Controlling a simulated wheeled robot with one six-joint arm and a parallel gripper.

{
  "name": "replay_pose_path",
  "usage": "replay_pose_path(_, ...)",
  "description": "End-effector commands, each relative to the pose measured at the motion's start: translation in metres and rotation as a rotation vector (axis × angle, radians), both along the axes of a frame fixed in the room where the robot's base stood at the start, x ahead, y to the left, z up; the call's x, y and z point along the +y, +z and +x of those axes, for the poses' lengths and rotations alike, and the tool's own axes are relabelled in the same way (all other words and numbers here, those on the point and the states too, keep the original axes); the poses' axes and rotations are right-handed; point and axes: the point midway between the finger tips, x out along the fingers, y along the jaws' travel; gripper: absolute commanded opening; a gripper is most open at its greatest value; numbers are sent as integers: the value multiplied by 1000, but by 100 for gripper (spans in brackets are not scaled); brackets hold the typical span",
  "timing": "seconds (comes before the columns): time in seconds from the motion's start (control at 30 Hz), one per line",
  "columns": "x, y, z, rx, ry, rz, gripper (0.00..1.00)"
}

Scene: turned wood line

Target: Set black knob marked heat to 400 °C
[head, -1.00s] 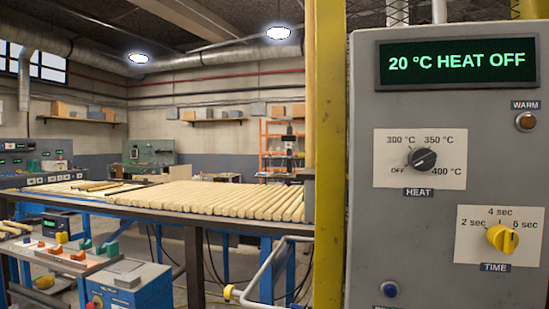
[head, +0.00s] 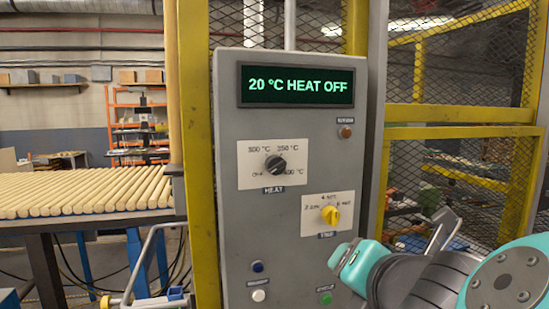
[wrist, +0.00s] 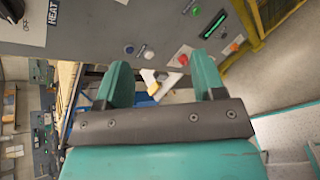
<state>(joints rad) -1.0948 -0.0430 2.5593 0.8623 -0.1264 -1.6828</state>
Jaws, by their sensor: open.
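The black heat knob (head: 275,165) is on a white plate on the grey control panel (head: 232,215). Its plate is marked OFF, 300, 350 and 400 °C, with a HEAT label below. The green display (head: 300,86) reads "20 °C HEAT OFF". In the wrist view, part of the black knob (wrist: 12,10) shows at the top left corner, near the HEAT label. My gripper (wrist: 162,78) is open, its two teal fingers apart with nothing held between them. It is apart from the knob. In the head view my arm is at the lower right, below and right of the knob.
A yellow time knob (head: 330,215) sits below and right of the heat knob. An amber lamp (head: 345,132) and several push buttons are also on the panel. A yellow post (head: 199,150) stands left of it, mesh fencing right. Wooden rods (head: 90,190) lie on a table at left.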

Motion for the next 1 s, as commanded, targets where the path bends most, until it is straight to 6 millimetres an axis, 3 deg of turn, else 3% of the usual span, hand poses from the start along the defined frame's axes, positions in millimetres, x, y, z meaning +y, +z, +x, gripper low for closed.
replay_pose_path(0.03, 16, 31, -2, -116, 105, -138, 63)
replay_pose_path(0.1, 33, 61, -6, -275, 214, -324, 63)
replay_pose_path(0.2, 51, 93, -15, -447, 307, -518, 63)
replay_pose_path(0.3, 61, 111, -22, -545, 348, -627, 63)
replay_pose_path(0.43, 66, 119, -19, -582, 358, -674, 63)
replay_pose_path(0.57, 70, 121, -3, -579, 355, -677, 63)
replay_pose_path(1.0, 95, 119, 93, -575, 351, -669, 63)
